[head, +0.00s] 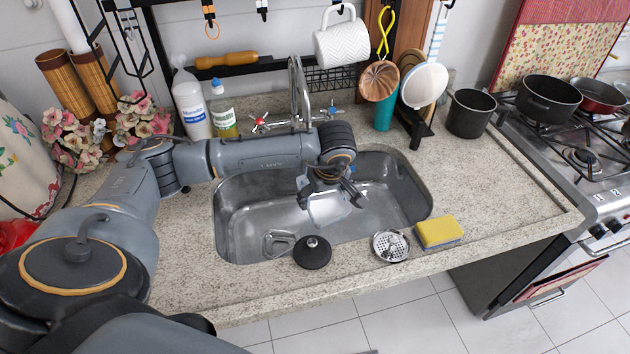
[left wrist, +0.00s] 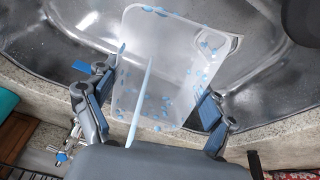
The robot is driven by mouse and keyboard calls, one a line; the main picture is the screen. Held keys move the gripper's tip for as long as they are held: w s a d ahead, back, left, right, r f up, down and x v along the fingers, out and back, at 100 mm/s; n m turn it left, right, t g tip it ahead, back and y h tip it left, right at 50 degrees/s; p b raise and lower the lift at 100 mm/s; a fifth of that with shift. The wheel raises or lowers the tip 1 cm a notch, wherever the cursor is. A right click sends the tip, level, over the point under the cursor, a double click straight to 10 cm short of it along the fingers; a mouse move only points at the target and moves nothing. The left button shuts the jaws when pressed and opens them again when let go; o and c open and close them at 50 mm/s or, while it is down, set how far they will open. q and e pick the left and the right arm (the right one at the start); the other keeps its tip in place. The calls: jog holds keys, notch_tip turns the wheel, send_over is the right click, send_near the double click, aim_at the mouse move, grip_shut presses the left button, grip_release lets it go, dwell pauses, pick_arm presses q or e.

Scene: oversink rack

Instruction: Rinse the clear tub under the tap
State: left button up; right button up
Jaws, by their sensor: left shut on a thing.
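The clear tub (head: 327,209) hangs in the sink, partly hidden by my left gripper. In the left wrist view the tub (left wrist: 185,65) is see-through, with blue specks scattered over it. My left gripper (head: 335,195) is over the basin, its fingers on either side of the tub and shut on it. The metal tap (head: 299,90) stands behind the sink, beyond my left arm. I see no water stream from it. Its handles are red (head: 259,121) and blue (head: 335,111). My right gripper is not in view.
The steel sink (head: 395,200) is around the tub. A black stopper (head: 313,252), a strainer (head: 390,246) and a yellow sponge (head: 438,232) sit along its front edge. Bottles (head: 192,105) stand behind my arm. The counter (head: 500,190) right of the sink is clear.

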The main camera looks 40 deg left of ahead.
pick_arm(q)
jog(key=p+v, duration=0.5)
jog(key=v, duration=0.5)
dwell(0.8)
